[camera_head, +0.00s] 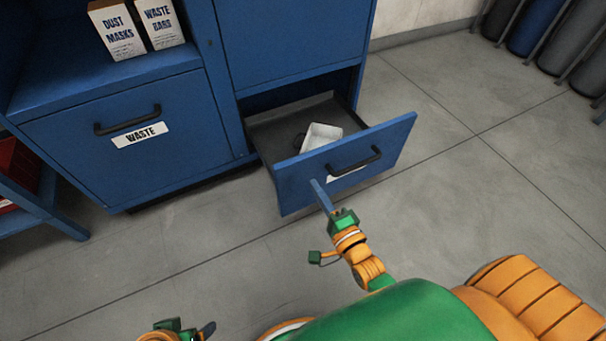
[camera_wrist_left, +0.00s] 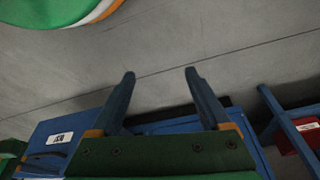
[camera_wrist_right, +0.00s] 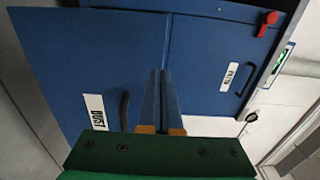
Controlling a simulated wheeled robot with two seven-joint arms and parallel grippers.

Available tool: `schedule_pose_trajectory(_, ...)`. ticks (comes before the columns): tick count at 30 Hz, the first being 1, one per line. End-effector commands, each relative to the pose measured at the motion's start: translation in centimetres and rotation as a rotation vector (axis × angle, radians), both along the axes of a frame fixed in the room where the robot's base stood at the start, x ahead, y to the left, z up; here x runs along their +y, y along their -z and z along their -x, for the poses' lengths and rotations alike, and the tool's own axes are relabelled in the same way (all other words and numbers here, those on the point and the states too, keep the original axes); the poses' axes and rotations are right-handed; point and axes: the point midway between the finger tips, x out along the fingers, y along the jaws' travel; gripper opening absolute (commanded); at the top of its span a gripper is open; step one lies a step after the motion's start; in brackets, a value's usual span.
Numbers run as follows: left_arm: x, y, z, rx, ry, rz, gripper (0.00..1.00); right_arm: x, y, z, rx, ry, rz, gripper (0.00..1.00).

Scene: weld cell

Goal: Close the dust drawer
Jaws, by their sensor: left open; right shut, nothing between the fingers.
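The dust drawer (camera_head: 295,183) is a blue drawer pulled out of the blue cabinet in the head view. Its front has a black bar handle (camera_head: 356,160) and a white label. A white box (camera_head: 320,136) lies inside it. My right gripper (camera_head: 317,184) is shut and empty, its fingertips at the drawer front, left of the handle; I cannot tell if they touch. In the right wrist view its closed fingers (camera_wrist_right: 160,75) overlap blue panels near the dust label (camera_wrist_right: 95,111). My left gripper (camera_wrist_left: 160,75) is open and empty, low above the floor, away from the drawer.
A shut waste door (camera_head: 180,110) with a black handle is left of the drawer. Boxes of dust masks (camera_head: 117,30) and waste bags (camera_head: 160,22) stand on the shelf above. Dark cylinders (camera_head: 540,25) stand at the back right. The grey floor right of the drawer is clear.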

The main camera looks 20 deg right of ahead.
Motion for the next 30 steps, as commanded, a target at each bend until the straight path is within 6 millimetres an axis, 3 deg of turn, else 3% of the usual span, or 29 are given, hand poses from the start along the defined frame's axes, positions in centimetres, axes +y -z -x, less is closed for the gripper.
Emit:
schedule_pose_trajectory(5,-0.8,-1.5,-3.4,-0.184,0.012,0.029,0.8,0.2,0.2,-2.7,-0.002,0.0,0.001,0.0)
schedule_pose_trajectory(16,-2.6,-5.7,-10.0,-0.563,0.035,0.095,0.8,0.4,0.2,-5.2,0.0,0.0,0.0,0.0)
schedule_pose_trajectory(22,-3.3,-7.8,-11.8,-0.696,0.043,0.12,0.8,0.5,0.1,-6.1,0.0,0.0,0.001,0.0)
schedule_pose_trajectory(30,-3.5,-8.4,-12.2,-0.733,0.046,0.128,0.8,0.5,0.1,-6.3,0.002,0.0,0.001,0.0)
